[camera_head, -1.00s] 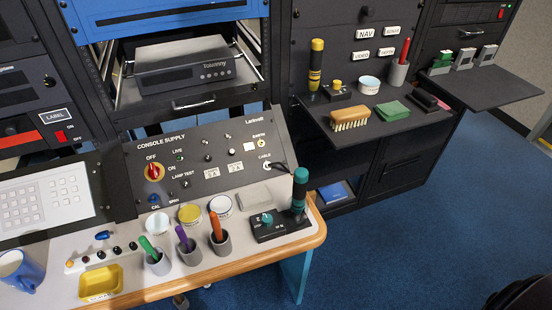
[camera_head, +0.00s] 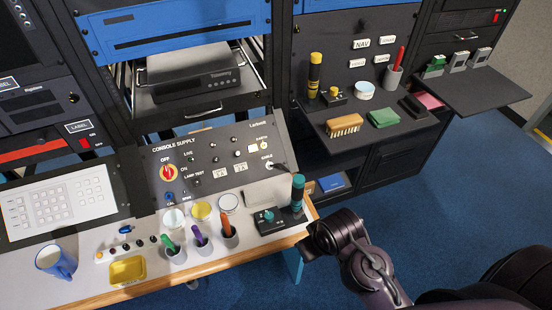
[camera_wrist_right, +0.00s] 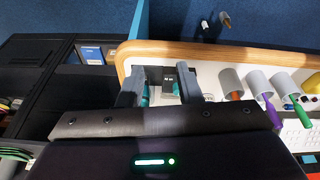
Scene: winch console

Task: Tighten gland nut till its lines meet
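The gland nut appears to be the small pale fitting (camera_head: 267,165) under the CABLE label on the sloping console panel (camera_head: 220,190), with a black cable at its right. Its lines are too small to make out. My right gripper (camera_head: 306,246) is by the bench's right front corner, apart from the fitting and lower. In the right wrist view my right gripper (camera_wrist_right: 160,84) has its two fingers spread, with a black box showing between and beyond them. The fitting cannot be made out there. My left gripper is not in view.
A black box with a teal knob (camera_head: 267,215) and a tall teal-topped handle (camera_head: 297,190) stand near my right gripper. Pen cups (camera_head: 229,238), round tubs (camera_head: 201,210), a yellow tray (camera_head: 128,270) and a blue mug (camera_head: 57,262) occupy the bench. A shelf (camera_head: 350,145) is behind right.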

